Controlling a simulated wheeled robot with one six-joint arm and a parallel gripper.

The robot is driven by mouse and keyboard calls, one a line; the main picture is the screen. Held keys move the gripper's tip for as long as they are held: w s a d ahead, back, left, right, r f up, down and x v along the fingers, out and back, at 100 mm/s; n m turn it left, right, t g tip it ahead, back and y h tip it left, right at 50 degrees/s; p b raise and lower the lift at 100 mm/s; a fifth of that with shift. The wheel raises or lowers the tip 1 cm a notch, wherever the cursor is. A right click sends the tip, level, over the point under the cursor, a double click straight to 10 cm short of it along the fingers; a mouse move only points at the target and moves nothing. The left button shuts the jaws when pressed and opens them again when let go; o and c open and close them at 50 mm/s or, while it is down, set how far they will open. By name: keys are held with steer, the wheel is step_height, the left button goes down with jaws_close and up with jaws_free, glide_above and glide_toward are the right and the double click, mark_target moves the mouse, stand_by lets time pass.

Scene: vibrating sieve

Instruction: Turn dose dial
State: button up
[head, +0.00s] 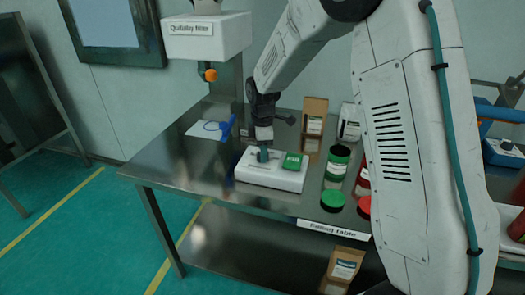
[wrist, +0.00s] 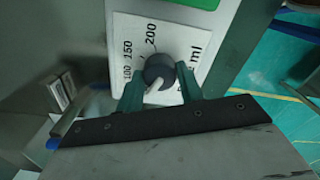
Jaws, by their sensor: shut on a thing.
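The dose dial (wrist: 159,70) is a dark grey knob with a pale pointer, on a white panel printed with 100, 150, 200 and "ml". My gripper (wrist: 160,88) has its two teal fingers on either side of the dial and is shut on it. The pointer is partly visible and slants to the lower left. In the head view the white dosing unit (head: 258,180) stands on the steel table, and my gripper (head: 263,154) reaches down onto its left part. The dial itself is hidden there. A green panel (head: 292,161) is on the unit's right part.
On the steel table (head: 165,165) stand a green-labelled jar (head: 337,162), brown bags (head: 314,125) and a white bag (head: 349,128) behind and right of the unit. Green (head: 333,198) and red lids lie at the front. A blue scoop (head: 227,127) lies at left.

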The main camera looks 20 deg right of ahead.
steer(key=shift+r, duration=0.1)
steer(key=o, duration=1)
step_height(320, 180, up, 8)
steer(key=shift+f, duration=0.1)
